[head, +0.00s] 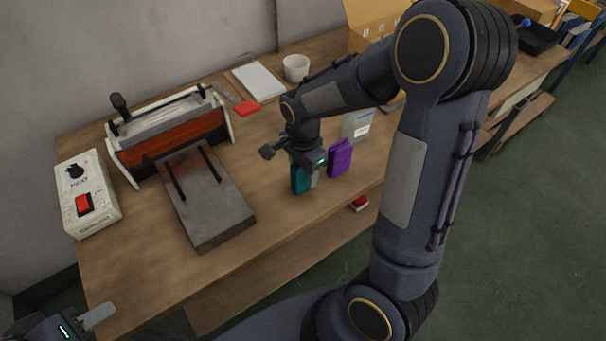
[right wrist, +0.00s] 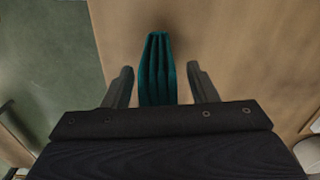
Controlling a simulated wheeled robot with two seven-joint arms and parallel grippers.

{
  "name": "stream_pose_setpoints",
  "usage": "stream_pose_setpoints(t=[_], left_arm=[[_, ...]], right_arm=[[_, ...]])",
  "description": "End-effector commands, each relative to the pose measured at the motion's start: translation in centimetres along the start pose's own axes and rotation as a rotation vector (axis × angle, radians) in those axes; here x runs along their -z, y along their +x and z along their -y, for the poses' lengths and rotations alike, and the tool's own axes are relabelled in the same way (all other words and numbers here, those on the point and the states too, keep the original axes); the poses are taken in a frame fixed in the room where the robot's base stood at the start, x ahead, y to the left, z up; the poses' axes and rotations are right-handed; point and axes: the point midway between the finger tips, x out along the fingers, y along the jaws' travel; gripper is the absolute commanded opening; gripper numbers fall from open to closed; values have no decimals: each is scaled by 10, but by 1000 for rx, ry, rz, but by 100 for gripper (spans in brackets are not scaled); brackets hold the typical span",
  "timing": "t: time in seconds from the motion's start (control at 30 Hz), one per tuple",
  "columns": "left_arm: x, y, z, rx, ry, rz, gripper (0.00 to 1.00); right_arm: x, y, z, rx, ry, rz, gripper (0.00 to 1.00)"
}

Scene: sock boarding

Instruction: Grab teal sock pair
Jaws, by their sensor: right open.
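The teal sock pair (head: 298,178) stands folded on the wooden table, below my right gripper. In the right wrist view the teal sock pair (right wrist: 157,70) lies between the two fingers. My right gripper (head: 308,174) is open around it, pointing down. In the right wrist view a gap shows between the sock pair and each finger of the gripper (right wrist: 160,85). The head view hides part of the pair behind the gripper. My left gripper (head: 85,322) is at the bottom left corner, off the table's front edge, only partly in view, with one pale finger showing.
A purple sock pair (head: 340,158) stands close to the right of the teal one, with a grey pair (head: 357,124) behind it. A metal plate press (head: 208,200), a heat switch box (head: 88,195), a white cup (head: 296,68) and a cardboard box (head: 365,20) are also on the table.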

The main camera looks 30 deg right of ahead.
Motion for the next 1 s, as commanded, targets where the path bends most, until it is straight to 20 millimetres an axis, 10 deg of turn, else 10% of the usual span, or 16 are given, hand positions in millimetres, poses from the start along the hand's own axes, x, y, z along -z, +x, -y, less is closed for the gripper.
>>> stream_pose_setpoints(t=[0.17,0.53,1.0], left_arm=[[0,0,0,0,0,0,36],[0,0,0,0,0,0,36],[0,-1,0,0,0,0,36]], right_arm=[[0,0,0,1,0,0,53],[0,0,0,1,0,1,6],[0,-15,1,5,-1,0,4]])
